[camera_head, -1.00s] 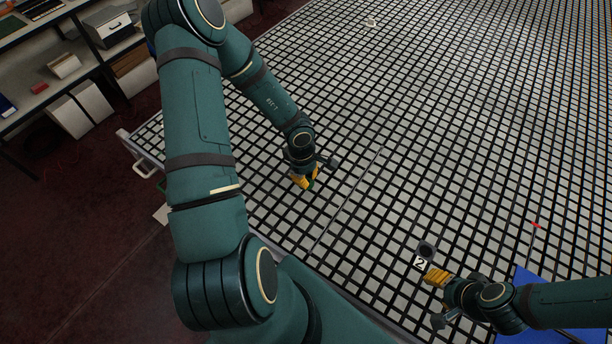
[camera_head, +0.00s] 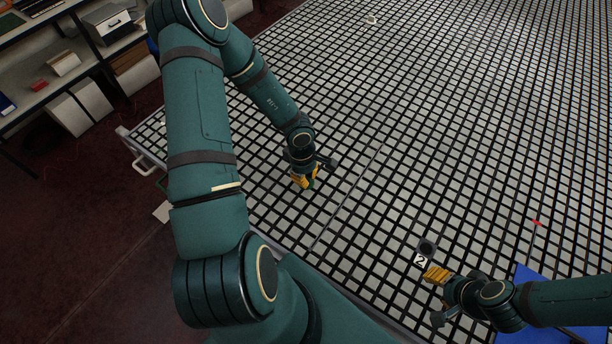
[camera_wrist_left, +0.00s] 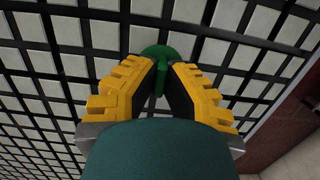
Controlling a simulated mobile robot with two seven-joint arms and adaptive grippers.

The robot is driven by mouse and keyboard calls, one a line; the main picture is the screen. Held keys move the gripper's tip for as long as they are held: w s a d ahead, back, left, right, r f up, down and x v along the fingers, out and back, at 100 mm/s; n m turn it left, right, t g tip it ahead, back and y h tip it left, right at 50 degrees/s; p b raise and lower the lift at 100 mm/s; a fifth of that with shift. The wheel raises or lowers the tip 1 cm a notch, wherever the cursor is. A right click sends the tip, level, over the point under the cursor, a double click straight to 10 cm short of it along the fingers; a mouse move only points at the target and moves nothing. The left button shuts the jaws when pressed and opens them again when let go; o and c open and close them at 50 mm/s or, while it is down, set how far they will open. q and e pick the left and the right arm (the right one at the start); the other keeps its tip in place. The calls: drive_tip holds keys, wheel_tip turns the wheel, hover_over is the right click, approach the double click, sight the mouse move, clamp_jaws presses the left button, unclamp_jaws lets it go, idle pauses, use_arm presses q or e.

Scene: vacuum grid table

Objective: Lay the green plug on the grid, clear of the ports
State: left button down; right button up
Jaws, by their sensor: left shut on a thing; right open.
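The green plug (camera_wrist_left: 164,54) is between the yellow fingertips of my left gripper (camera_wrist_left: 163,75) in the left wrist view, with its round head showing beyond the tips. In the head view my left gripper (camera_head: 304,182) is low over the left part of the grid table (camera_head: 390,185), and only a sliver of green shows at its fingers. I cannot tell whether the plug touches the grid. My right gripper (camera_head: 437,275) is open near the front edge. A dark round port (camera_head: 427,248) with a tag marked 2 (camera_head: 421,261) is just beyond it.
A blue sheet (camera_head: 535,290) lies under my right arm. A small red piece (camera_head: 537,222) lies on the grid at right, and a small pale object (camera_head: 372,20) at the far side. Shelves (camera_head: 75,65) stand at the left. The grid around my left gripper is clear.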

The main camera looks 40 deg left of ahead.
use_arm(q)
drive_tip(key=shift+f, duration=0.1)
drive_tip(key=c, duration=1.1)
unclamp_jaws()
drive_tip(key=shift+o, duration=0.2)
wheel_tip(320, 180, up, 12)
drive_tip(key=a, duration=0.1)
drive_tip(key=shift+a, duration=0.2)
drive_tip(key=shift+s, duration=0.15)
